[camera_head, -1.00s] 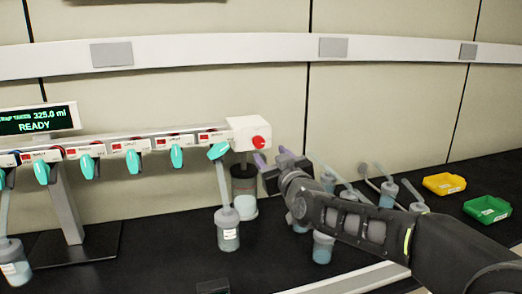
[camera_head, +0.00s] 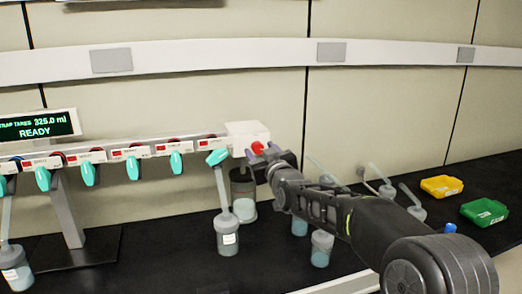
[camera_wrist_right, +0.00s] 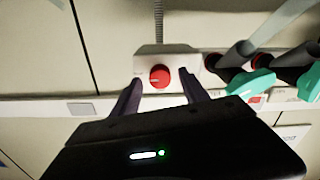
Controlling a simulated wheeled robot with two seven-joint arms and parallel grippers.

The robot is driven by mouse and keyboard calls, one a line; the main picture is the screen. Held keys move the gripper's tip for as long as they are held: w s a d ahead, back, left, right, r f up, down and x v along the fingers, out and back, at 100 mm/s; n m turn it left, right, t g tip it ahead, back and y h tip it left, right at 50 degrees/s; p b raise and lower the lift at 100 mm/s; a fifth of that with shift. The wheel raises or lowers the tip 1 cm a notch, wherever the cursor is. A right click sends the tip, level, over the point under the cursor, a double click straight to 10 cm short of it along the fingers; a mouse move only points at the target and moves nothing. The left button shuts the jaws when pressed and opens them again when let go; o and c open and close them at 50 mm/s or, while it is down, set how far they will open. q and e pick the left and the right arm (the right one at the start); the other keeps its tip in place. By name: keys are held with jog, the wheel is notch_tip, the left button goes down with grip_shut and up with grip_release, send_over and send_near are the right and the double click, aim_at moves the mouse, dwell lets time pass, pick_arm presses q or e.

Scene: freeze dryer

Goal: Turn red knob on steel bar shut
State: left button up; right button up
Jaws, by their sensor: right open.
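The red knob (camera_head: 257,148) is on the front of a white box (camera_head: 243,130) at the right end of the steel bar (camera_head: 112,146). My right gripper (camera_head: 262,153) is in front of the knob and partly covers it. In the right wrist view the red knob (camera_wrist_right: 159,76) shows between and beyond the two open fingers (camera_wrist_right: 159,92). The fingers stand on either side of it, and nothing is held. I cannot tell how deep the fingertips reach around it. My left gripper is not in view.
Several teal valve handles (camera_head: 132,168) line the bar. More flasks (camera_head: 321,248) stand under my arm. Yellow (camera_head: 442,187) and green (camera_head: 484,211) bins sit at the right.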

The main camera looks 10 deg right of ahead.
grip_shut()
dwell(0.5)
